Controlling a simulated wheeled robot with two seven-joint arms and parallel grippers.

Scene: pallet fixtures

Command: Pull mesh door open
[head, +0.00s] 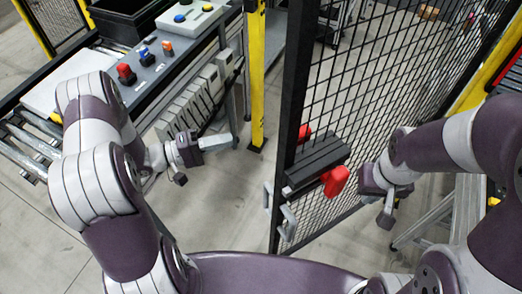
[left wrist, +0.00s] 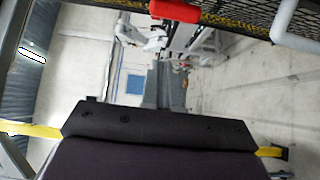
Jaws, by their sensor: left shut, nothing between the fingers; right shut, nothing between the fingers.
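The mesh door (head: 345,95) is a black wire-grid panel with a dark frame, standing right of centre in the head view. A gap of floor shows between its near edge and the yellow post. A black latch block (head: 318,162) with a red handle (head: 336,181) and grey pull bars (head: 288,222) sits on that edge. My left gripper (head: 186,160) is shut and empty, left of the door and apart from it. My right gripper (head: 380,197) is shut and empty, right of the red handle and apart from it. The left wrist view shows a red handle (left wrist: 175,11) at the top; fingertips are not clear there.
A yellow post (head: 257,80) stands left of the door. A control panel with coloured buttons (head: 150,62) and a roller conveyor (head: 30,145) lie at the left. A grey rail (head: 430,215) and yellow frame are at the right. Floor (head: 225,200) between is clear.

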